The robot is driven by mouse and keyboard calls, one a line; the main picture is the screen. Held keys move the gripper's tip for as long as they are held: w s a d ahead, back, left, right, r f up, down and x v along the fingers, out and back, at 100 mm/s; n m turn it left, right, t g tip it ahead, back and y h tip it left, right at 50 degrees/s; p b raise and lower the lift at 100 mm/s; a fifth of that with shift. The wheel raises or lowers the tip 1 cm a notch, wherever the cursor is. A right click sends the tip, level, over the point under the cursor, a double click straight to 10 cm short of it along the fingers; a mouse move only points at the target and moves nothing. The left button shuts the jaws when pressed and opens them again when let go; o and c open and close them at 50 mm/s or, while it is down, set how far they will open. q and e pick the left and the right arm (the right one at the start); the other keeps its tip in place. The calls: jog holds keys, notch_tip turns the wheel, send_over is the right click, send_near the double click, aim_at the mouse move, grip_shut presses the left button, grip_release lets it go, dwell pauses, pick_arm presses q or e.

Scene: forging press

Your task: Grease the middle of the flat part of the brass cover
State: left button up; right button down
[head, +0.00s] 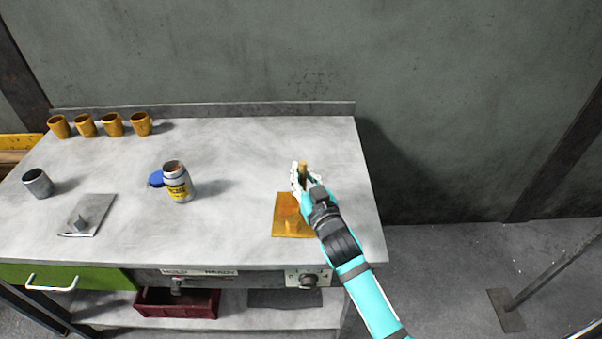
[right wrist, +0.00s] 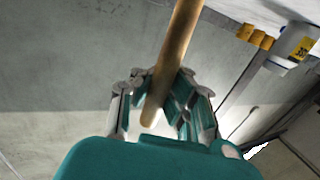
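The brass cover (head: 282,208) is a flat square plate with a raised knob. It lies near the front right of the table. My right gripper (head: 304,180) is over the far side of this cover and hides part of it. In the right wrist view my right gripper (right wrist: 160,108) is shut on a round wooden handle (right wrist: 176,50), whose rounded end sticks out between the fingers. The tool's working end cannot be made out. An open jar with a yellow label (head: 178,184) stands mid-table, brownish inside, with a blue lid (head: 156,179) beside it. My left gripper is not in view.
A grey plate with a knob (head: 90,213) and a grey cup (head: 38,183) are at the left of the table (head: 235,150). Several brass-coloured cups (head: 112,124) line the back left. The table between jar and brass cover is clear. A red bin (head: 178,303) sits below.

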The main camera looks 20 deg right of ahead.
jog(key=shift+s+a+p, duration=0.15)
jog(key=shift+s+p, duration=0.2)
jog(key=shift+s, duration=0.1)
jog(key=shift+w, duration=0.1)
jog(key=shift+w+d, duration=0.3)
jog(key=shift+w, duration=0.45)
jog(key=shift+s+a, duration=0.35)
jog(key=shift+s, duration=0.5)
jog(key=shift+w, duration=0.1)
